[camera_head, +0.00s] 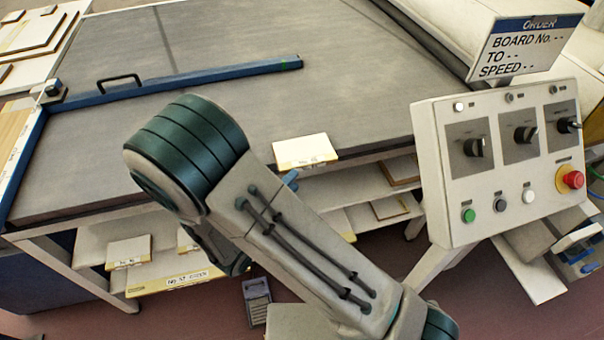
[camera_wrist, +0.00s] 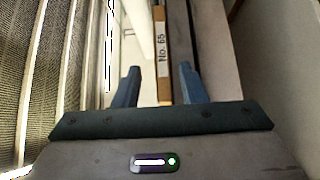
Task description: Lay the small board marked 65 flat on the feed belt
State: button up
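The small board (camera_head: 306,150) has a pale top and a yellowish front edge. In the head view it is at the near edge of the grey feed belt (camera_head: 330,80); whether it touches the surface I cannot tell. In the wrist view the edge of the board (camera_wrist: 162,70) shows the label "No. 65" between my two blue fingers. My gripper (camera_wrist: 158,88) is open, with a gap between each finger and the board. In the head view my arm hides most of the gripper; only a blue finger shows just below the board.
A blue bar (camera_head: 200,76) with a black handle lies across the grey surface. A control panel (camera_head: 500,165) with knobs, buttons and a red stop stands at right, under an order sign (camera_head: 525,47). Shelves (camera_head: 160,262) below hold other labelled boards. More boards lie at far left.

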jog(key=v, duration=0.4)
jog(key=s+d+r+m+g, duration=0.2)
jog(key=d+r+m+g, duration=0.15)
jog(key=d+g, duration=0.45)
jog(key=s+d+r+m+g, duration=0.2)
jog(key=d+m+g, duration=0.3)
jog(key=d, duration=0.5)
jog(key=s+d+r+m+t+y, duration=0.1)
jog(key=s+d+r+m+y, duration=0.1)
jog(key=s+r+y, duration=0.3)
notch_tip(320, 180, up, 3)
jog(key=m+y, duration=0.1)
jog(key=y, duration=0.3)
jog(key=shift+y+b, duration=0.35)
jog(key=shift+y, duration=0.05)
